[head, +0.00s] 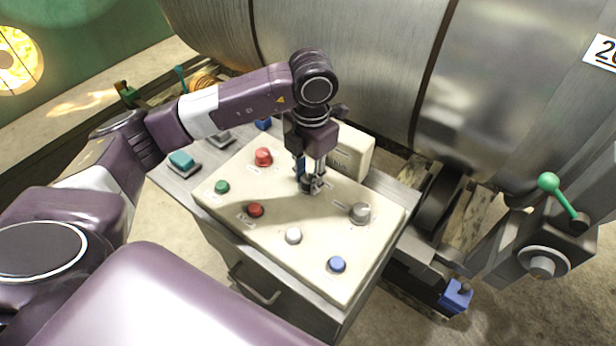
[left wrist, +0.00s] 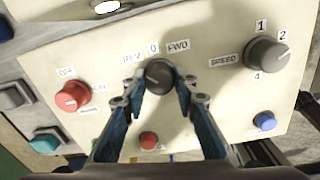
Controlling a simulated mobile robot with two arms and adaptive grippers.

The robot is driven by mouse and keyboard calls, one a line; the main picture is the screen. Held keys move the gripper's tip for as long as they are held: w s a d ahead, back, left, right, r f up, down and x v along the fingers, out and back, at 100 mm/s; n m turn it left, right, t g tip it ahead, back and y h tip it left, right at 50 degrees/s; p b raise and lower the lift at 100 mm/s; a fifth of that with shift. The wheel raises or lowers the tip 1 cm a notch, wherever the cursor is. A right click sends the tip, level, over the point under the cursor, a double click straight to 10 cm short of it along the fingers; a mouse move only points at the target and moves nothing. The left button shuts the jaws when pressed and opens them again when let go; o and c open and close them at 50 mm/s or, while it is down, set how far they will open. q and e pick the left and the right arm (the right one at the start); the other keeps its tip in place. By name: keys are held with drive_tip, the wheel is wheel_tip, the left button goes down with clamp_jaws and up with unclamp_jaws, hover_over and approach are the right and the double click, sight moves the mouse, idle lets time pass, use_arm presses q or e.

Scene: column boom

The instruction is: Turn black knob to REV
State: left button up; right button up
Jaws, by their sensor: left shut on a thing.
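The black knob (left wrist: 159,75) sits on the cream control panel (left wrist: 205,102), between the fingers of my left gripper (left wrist: 164,90) in the left wrist view. Labels REV, 0 and FWD run left to right beyond it. My left gripper is shut on the knob. I cannot tell clearly which label the knob points at. In the head view my left gripper (head: 312,183) points down at the far part of the panel (head: 222,204) and mostly hides the knob. My right gripper is not in view.
A red knob (head: 263,156) stands left of my gripper and a grey SPEED knob (head: 360,212) right of it. Green, red, white and blue buttons line the near side. A cream box (head: 352,150) and a large metal drum (head: 345,60) stand behind.

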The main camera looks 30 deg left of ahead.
sight(309, 180)
use_arm(q)
drive_tip(key=shift+r, duration=0.1)
drive_tip(key=o, duration=1.2)
drive_tip(key=shift+c, duration=0.2)
wheel_tip(309, 180, up, 12)
drive_tip(key=shift+d, duration=0.2)
